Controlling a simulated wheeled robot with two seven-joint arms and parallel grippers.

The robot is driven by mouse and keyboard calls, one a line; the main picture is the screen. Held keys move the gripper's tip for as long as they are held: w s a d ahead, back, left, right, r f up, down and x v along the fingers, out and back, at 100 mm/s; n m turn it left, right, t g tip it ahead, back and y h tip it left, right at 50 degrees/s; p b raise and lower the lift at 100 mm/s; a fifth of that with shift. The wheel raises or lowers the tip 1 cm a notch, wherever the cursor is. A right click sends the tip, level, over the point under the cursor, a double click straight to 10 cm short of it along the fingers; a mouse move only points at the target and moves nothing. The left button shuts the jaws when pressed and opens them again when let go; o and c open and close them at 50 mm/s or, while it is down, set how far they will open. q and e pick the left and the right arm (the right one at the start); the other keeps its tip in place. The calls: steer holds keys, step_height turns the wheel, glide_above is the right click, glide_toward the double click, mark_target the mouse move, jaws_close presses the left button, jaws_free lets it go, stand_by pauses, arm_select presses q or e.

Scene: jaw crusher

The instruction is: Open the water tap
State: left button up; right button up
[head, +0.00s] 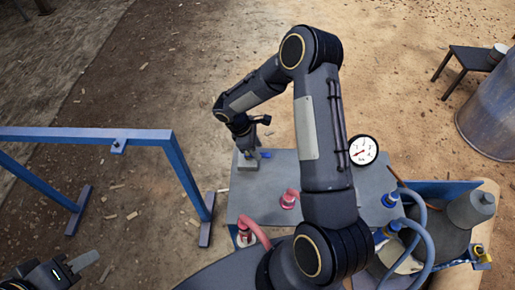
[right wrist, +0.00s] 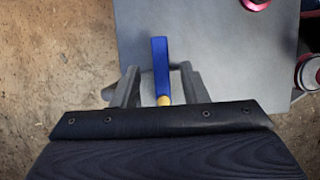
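The tap's blue lever handle (head: 265,155) sits at the far left corner of the grey table. In the right wrist view the blue handle (right wrist: 160,65) points away from me, with a yellow part (right wrist: 163,100) at its near end. My right gripper (head: 248,155) is down at the tap. In the right wrist view its two fingers (right wrist: 159,84) stand apart on either side of the handle, with gaps visible, so it is open around it. The tap body is mostly hidden by the gripper. My left gripper (head: 84,262) is low at the left, far from the tap; its opening is unclear.
A barrel (head: 490,120) and a small stool (head: 470,57) are at the right. Bare ground lies behind.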

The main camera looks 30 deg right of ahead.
steer(key=shift+x, duration=0.9)
jaws_close()
